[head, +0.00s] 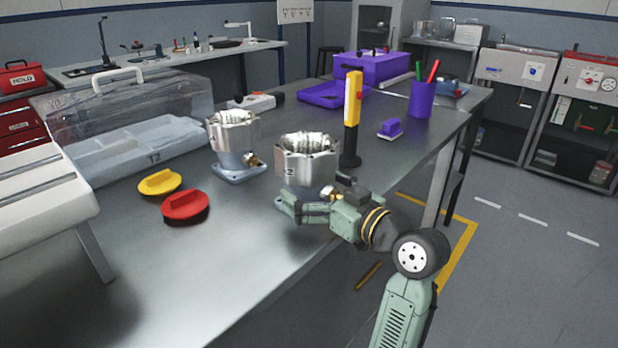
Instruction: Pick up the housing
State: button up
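Two machined housings stand on the table (240,262). The left housing (232,165) has a bright open silver top, a blue-grey lower body with a flange, and a brass fitting. The right housing (306,166) has the same kind of silver top, higher in view than my gripper. My gripper (300,207) points left, low in front of the right housing, and hides most of its lower body. A flange edge and a brass fitting show beside the fingers. I cannot tell whether the fingers touch the housing or how far apart they are.
A yellow-and-black upright tool (352,105) stands close behind the right housing. A yellow knob (160,182) and a red knob (185,205) lie to the left. A clear case (130,115), a purple cup (422,99) and a purple block (390,128) also stand there. The front table is clear.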

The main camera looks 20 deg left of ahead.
jog(key=shift+r, duration=0.1)
jog(key=c, duration=2)
